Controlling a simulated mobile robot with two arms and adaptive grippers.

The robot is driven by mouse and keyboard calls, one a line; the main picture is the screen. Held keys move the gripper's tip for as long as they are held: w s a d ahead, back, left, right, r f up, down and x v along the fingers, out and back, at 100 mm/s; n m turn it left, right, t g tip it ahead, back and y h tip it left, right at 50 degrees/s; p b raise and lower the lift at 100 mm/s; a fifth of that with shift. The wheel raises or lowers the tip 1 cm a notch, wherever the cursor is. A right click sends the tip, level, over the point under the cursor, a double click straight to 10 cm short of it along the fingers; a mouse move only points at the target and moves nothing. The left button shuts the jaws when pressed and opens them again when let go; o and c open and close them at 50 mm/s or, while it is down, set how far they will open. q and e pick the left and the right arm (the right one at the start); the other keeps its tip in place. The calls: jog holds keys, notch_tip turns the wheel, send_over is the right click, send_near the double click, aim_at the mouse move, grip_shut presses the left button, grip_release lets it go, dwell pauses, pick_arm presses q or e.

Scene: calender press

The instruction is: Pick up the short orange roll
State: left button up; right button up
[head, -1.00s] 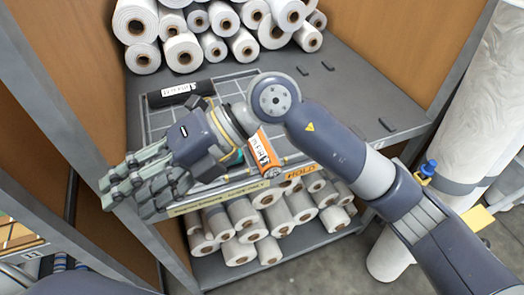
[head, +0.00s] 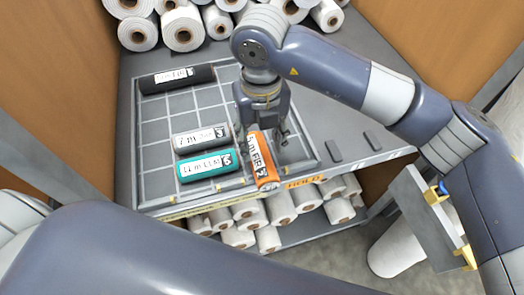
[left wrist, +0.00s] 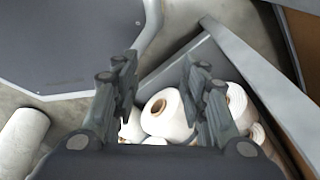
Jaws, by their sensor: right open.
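The short orange roll (head: 261,160) lies on the gridded tray (head: 158,133) near its front right edge, with a white label on it. My right gripper (head: 266,145) points down over the roll, open. Its fingers show on either side of the roll's far part; I cannot tell whether they touch it. My left gripper (left wrist: 160,95) shows in the left wrist view with its fingers apart and nothing between them, above white rolls (left wrist: 168,115).
A black roll (head: 177,79), a grey roll (head: 201,137) and a teal roll (head: 206,166) lie on the tray left of the orange one. White rolls (head: 183,35) are stacked behind. More white rolls (head: 280,208) fill the shelf below. An orange HOLD label (head: 304,182) marks the front edge.

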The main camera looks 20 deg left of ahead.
aim_at(261, 156)
jog(key=shift+s+f, duration=0.1)
jog(key=shift+f, duration=0.7)
jog(key=shift+f+p, duration=0.35)
notch_tip(261, 156, down, 4)
jog(key=shift+f+p, duration=0.15)
jog(key=shift+p, duration=0.9)
jog(key=shift+f, duration=0.25)
jog(key=shift+a, duration=0.1)
jog(key=c, duration=0.8)
pick_arm(q)
jog(key=shift+g, duration=0.3)
jog(key=s+r, duration=0.2)
jog(key=s, duration=0.1)
jog(key=shift+a+r, duration=0.1)
jog(key=shift+r, duration=0.25)
pick_arm(e)
jog(key=shift+c, duration=0.2)
